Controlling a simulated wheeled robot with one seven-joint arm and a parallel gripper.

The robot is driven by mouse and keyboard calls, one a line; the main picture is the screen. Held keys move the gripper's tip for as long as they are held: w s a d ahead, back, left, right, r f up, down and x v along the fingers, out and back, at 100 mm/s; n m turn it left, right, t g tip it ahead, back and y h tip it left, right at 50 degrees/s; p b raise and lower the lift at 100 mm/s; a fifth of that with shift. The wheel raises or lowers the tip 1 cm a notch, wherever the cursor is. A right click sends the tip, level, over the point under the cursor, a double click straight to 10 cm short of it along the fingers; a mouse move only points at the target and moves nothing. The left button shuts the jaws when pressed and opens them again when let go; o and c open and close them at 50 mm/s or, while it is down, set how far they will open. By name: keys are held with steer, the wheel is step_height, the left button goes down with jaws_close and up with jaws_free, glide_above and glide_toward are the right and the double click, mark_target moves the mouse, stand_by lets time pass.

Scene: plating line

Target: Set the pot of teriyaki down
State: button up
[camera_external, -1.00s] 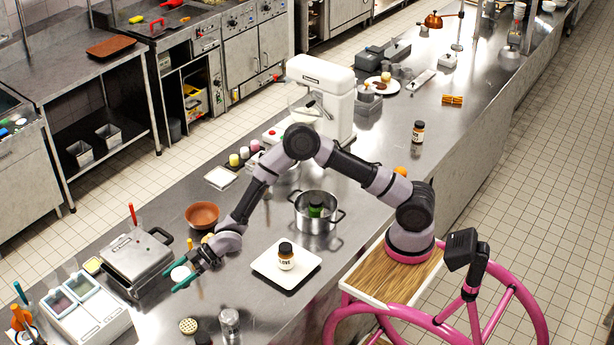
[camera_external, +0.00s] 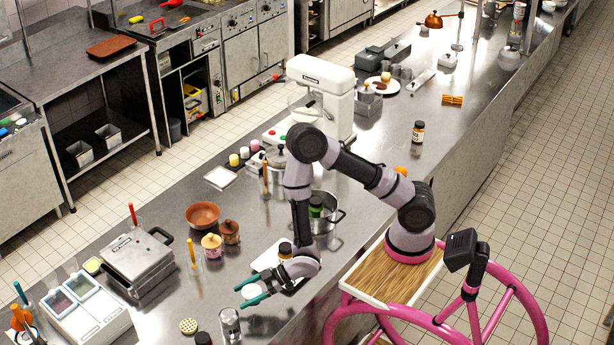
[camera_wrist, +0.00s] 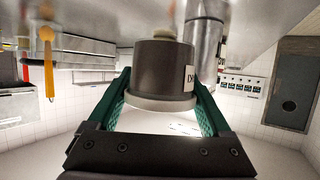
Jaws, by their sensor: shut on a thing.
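My gripper (camera_external: 254,292) is shut on a pot, with its green fingers on either side. In the wrist view the pot (camera_wrist: 160,68) has a dark grey body, a pale rim and part of a label with a "D" at its right edge. In the external view only a pale round part of the pot (camera_external: 250,293) shows between the fingers. The pot is over the front part of the steel counter (camera_external: 180,300). I cannot tell whether it touches the counter.
A metal shaker (camera_external: 229,325) stands close to the gripper. A white board (camera_external: 264,260) with a dark-lidded jar (camera_external: 285,250) is partly behind my arm. A pink pot (camera_external: 211,246) and a brown pot (camera_external: 230,233) stand farther back, near a terracotta bowl (camera_external: 203,215).

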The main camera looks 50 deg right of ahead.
mark_target(247, 313)
steer(key=shift+f, duration=2.5)
steer(key=shift+f, duration=0.2)
steer(key=o, duration=1.2)
steer(key=shift+o, duration=0.2)
steer(key=shift+r, duration=0.2)
